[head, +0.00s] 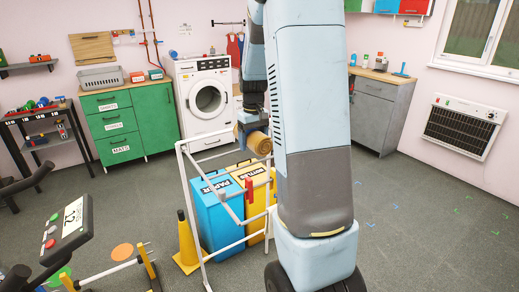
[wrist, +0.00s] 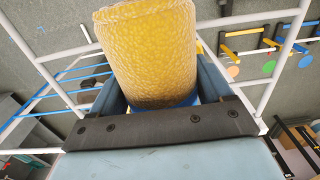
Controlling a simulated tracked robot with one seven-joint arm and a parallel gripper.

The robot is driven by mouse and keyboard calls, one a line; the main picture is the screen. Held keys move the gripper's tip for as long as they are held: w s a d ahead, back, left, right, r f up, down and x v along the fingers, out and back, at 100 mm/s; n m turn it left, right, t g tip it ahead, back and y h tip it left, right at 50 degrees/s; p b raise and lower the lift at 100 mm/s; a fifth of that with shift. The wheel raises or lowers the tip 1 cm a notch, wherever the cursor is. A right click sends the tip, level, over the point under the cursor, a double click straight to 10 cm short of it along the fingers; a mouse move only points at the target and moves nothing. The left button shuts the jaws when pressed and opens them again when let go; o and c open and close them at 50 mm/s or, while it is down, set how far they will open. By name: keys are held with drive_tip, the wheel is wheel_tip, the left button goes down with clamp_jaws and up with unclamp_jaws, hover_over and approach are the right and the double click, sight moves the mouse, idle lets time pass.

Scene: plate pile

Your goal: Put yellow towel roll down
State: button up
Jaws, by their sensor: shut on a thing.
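The yellow towel roll (wrist: 150,50) fills the top middle of the wrist view, with a bumpy, quilted surface. My gripper (wrist: 155,100) is shut on it, with a blue-grey finger on each side of the roll. In the head view the roll (head: 259,143) looks tan-yellow and hangs in the air above the bins, partly hidden by my arm. My gripper (head: 246,132) shows only in part there, at the roll's upper left.
A white pipe frame (head: 187,165) stands around a blue PAPER bin (head: 215,215) and a yellow BOTTLES bin (head: 262,200). A yellow cone (head: 186,240) stands left of them. A washing machine (head: 205,100) and a green cabinet (head: 125,125) line the back wall. Floor at right is clear.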

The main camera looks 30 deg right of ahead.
drive_tip(key=shift+s+d+f, duration=0.1)
drive_tip(key=shift+f, duration=0.8)
drive_tip(key=shift+s+d+f, duration=0.1)
drive_tip(key=shift+f, duration=0.8)
